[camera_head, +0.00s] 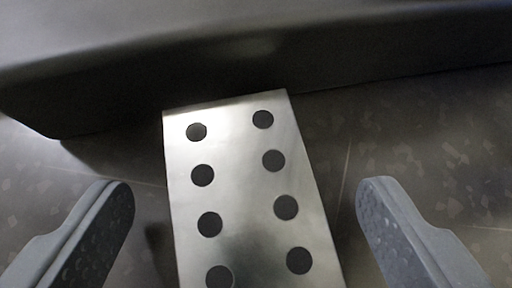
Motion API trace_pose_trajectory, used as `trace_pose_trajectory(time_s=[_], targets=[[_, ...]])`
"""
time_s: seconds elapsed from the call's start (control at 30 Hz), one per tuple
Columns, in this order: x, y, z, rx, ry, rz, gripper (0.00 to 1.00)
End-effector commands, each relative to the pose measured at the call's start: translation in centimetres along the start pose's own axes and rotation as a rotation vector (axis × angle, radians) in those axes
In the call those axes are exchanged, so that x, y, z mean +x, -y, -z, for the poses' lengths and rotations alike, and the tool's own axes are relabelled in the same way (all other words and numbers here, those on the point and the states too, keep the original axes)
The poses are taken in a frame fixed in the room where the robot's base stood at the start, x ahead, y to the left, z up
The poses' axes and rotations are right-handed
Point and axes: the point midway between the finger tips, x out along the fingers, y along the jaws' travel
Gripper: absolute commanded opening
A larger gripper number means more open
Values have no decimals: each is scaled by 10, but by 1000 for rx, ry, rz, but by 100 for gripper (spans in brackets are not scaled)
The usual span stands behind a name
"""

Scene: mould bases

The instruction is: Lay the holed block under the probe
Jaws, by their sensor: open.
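The holed block (247,192) is a flat, shiny metal plate with two rows of dark round holes. It lies in the middle of the view, and its near end is cut off by the bottom edge. My gripper (245,200) is open, with one grey finger left of the block and the other right of it. Gaps show between both fingers and the block, so it does not appear to be held. No probe can be made out in this view.
A large dark body with a lighter upper face (250,45) crosses the top of the view, just beyond the block's far end. The speckled dark surface (440,140) is bare on the right and partly in shadow.

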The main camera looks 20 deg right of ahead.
Motion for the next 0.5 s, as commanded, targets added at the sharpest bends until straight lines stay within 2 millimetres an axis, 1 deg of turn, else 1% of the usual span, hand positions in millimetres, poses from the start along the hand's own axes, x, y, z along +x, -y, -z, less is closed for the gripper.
trace_pose_trajectory(time_s=[0.03, 0.13, 0.37, 0.47, 0.5], targets=[[5, 1, 1, 0, -1, 0, 77], [11, 1, 2, 0, -3, 1, 77], [12, 1, 2, 0, -3, 1, 77], [12, 1, 2, 0, -3, 1, 52], [12, 1, 2, 0, -3, 1, 41]])
